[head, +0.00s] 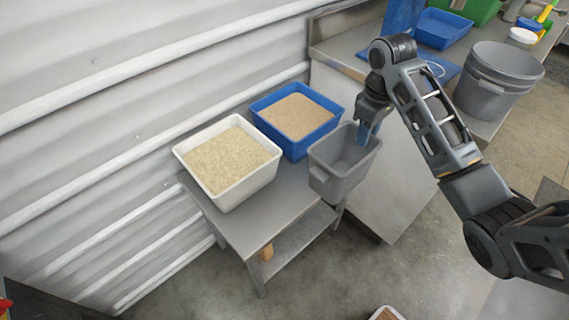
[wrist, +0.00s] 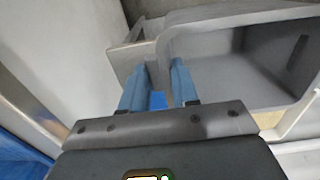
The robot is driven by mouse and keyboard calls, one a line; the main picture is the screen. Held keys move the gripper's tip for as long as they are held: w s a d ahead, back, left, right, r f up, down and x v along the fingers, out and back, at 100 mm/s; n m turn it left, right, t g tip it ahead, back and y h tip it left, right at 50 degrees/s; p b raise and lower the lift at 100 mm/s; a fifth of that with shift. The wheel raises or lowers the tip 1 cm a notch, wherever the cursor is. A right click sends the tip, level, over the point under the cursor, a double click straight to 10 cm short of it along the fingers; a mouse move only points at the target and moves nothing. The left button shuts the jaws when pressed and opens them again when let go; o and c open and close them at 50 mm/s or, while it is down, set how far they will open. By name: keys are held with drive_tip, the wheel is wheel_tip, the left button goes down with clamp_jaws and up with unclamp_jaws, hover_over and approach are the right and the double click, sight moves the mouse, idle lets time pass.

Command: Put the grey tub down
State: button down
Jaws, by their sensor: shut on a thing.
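The grey tub (head: 330,181) is empty, open at the top and roughly upright at the right end of a small grey table (head: 248,232). In the head view it overlaps the table's right edge; I cannot tell whether its base touches the tabletop. My gripper (head: 365,134) comes down on the tub's far right side, with blue fingers shut on its rim. In the wrist view, the blue fingers of my gripper (wrist: 155,85) straddle a grey part of the tub (wrist: 240,70), whose open inside shows at the right. The tub's underside is hidden.
A white tub (head: 220,190) of pale grains and a blue tub (head: 318,137) of tan material fill the table's left and back. The blue one is close beside the grey tub. A bench (head: 340,52) with a grey bucket (head: 490,85) stands behind at right. Corrugated wall at left.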

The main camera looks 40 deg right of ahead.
drive_tip(key=w+a+f, duration=0.5)
drive_tip(key=w+f, duration=0.4)
drive_tip(key=f, duration=0.1)
drive_tip(key=shift+w+a+f+p, duration=0.25)
drive_tip(key=shift+w+f+p, duration=0.1)
drive_tip(key=shift+w, duration=0.05)
drive_tip(key=shift+f, duration=0.1)
drive_tip(key=c, duration=0.8)
unclamp_jaws()
drive_tip(key=shift+c, duration=0.2)
wheel_tip(320, 180, up, 12)
